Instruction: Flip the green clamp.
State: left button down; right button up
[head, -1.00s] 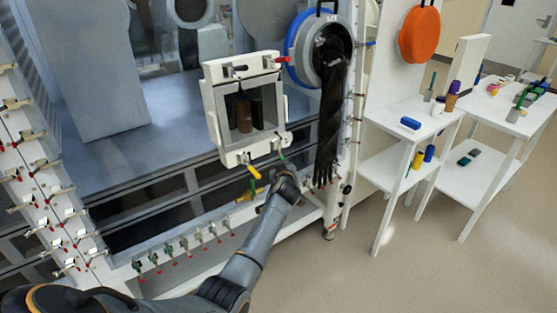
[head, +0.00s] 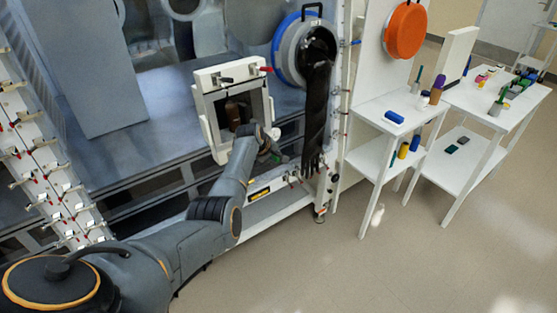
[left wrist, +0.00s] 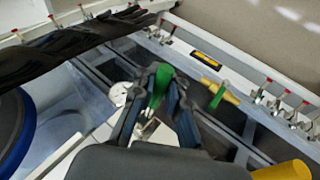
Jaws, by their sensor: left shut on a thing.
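The green clamp's handle (left wrist: 160,82) shows between the two dark fingers of my left gripper (left wrist: 164,92) in the left wrist view. The fingers are shut on it, and the metal part of the clamp lies below it, partly hidden. In the head view my left gripper (head: 270,148) is at the lower right corner of the square white-framed box (head: 203,112) and hides most of the clamp. A yellow handle (left wrist: 284,171) shows at the lower right of the left wrist view. My right gripper is not in view.
A black glove (head: 316,118) hangs from the round blue-rimmed port (head: 284,48), right beside my left gripper. A row of small red-tipped clamps (left wrist: 283,100) lines the rail. White tables (head: 388,118) with bottles stand at the right. The floor (head: 420,250) is clear.

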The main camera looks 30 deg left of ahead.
pick_arm(q)
jog(key=shift+r+h, duration=0.15)
jog(key=shift+h, duration=0.25)
jog(key=shift+r+g, duration=0.2)
jog(key=shift+g, duration=0.1)
jog(key=shift+n+h, duration=0.3)
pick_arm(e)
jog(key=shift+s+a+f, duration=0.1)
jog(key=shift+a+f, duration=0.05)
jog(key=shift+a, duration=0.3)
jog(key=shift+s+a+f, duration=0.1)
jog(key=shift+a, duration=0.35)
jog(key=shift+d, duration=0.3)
pick_arm(q)
jog(key=c, duration=1.7)
grip_release()
jog(key=shift+r, duration=0.1)
jog(key=o, duration=0.3)
jog(key=shift+s, duration=0.1)
jog(key=shift+o, duration=0.2)
jog(key=shift+s+r, duration=0.1)
jog(key=shift+r, duration=0.05)
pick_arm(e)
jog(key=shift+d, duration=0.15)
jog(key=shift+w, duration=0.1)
